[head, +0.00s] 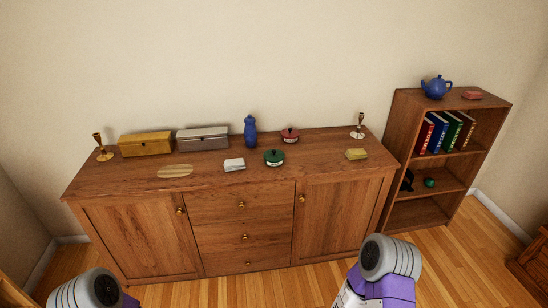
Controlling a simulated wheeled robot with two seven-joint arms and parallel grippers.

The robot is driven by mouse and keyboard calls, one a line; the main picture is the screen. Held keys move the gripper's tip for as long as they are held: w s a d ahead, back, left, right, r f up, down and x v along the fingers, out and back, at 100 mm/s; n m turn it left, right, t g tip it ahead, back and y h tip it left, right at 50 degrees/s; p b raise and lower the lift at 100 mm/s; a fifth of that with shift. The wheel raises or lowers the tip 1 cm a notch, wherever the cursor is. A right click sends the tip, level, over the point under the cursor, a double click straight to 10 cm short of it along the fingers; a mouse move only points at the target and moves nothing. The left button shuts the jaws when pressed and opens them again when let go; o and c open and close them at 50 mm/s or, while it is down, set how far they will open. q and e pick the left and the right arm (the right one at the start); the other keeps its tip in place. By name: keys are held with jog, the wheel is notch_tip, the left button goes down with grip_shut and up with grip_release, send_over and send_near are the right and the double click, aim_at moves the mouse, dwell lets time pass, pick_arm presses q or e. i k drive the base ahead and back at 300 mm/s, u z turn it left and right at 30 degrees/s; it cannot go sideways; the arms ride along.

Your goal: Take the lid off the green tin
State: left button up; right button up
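A small round green tin (274,161) with a white label sits on the wooden sideboard (218,187), near the middle of its top. Its green lid (274,154) with a dark knob appears to be on it. Parts of both my arms show at the bottom edge, the left one at the lower left and the right one right of centre. Neither gripper can be seen, and both arms are well short of the tin.
A red tin (290,136) stands behind the green one, with a blue bottle (250,131) to its left. A bookshelf (402,118) stands at the right.

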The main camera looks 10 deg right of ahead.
aim_at(273, 155)
jog(key=z, duration=0.45)
jog(key=i, duration=1.25)
jog(key=u, duration=0.1)
